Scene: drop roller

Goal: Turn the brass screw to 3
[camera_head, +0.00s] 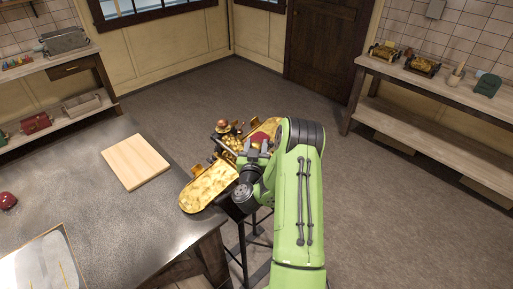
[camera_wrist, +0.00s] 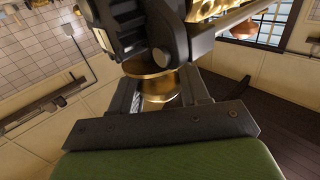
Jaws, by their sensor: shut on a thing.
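A gold drop roller machine (camera_head: 207,186) stands on dark legs beside the table, with gold plates reaching out on both sides. My green arm reaches over it from the right, and my gripper (camera_head: 257,149) is at its middle. In the wrist view the brass screw (camera_wrist: 154,87) is a round, shiny brass piece at the centre, and my gripper (camera_wrist: 160,100) is shut on it. Dark machine parts hang above it in that view. The screw's dial marks are not legible in either view. My arm and hand hide much of the machine's near side in the head view.
A dark table (camera_head: 95,185) at the left holds a wooden board (camera_head: 136,161), a red object (camera_head: 8,201) and a framed sheet (camera_head: 42,268). A bench (camera_head: 440,85) along the right wall holds small brass machines. The floor behind the machine is clear.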

